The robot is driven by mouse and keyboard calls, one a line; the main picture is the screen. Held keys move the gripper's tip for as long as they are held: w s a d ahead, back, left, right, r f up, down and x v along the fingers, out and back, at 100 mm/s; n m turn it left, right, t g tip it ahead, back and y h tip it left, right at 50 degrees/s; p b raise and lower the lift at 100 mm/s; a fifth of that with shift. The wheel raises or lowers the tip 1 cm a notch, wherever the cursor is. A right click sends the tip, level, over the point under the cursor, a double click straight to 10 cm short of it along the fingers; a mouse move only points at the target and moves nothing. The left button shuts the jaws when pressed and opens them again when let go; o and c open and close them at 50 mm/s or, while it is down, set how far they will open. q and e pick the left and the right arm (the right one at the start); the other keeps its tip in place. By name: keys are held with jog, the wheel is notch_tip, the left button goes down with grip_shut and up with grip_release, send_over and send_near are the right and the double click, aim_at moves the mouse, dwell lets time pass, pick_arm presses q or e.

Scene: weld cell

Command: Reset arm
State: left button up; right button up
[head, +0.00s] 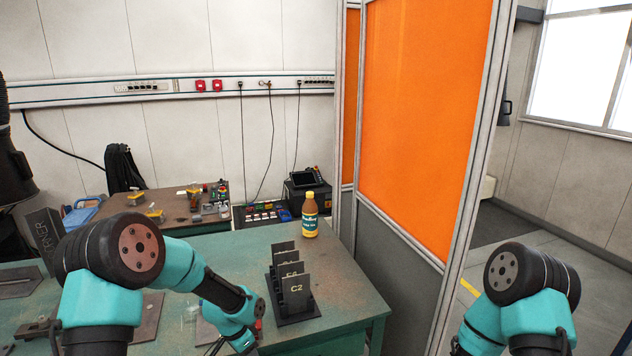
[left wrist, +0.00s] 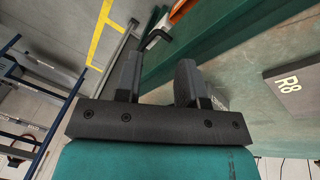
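My left arm comes in from the left in the head view and bends down over the green table (head: 345,275). Its gripper is not clearly visible there. In the left wrist view my left gripper (left wrist: 158,65) has its two dark fingers apart with nothing between them, beside the green table edge. My right arm stands at the lower right of the head view, over the floor beyond the table's right side. Its gripper is out of the picture.
A black rack (head: 293,307) holds several upright plates, the front one marked C2. A bottle (head: 310,217) stands behind it. An orange screen (head: 425,110) rises beyond the table.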

pick_arm(q)
jog(key=s+a+f+n, duration=0.1)
jog(key=s+f+n, duration=0.2)
jog(key=s, duration=0.4)
jog(key=s+a+f+n, duration=0.1)
jog(key=s+f+n, duration=0.3)
jog(key=s, duration=0.4)
jog(key=s+a+f+n+t+h, duration=0.1)
jog(key=s+f+n, duration=0.2)
jog(key=s+f, duration=0.3)
jog(key=shift+s+n, duration=0.4)
jog(key=shift+s, duration=0.75)
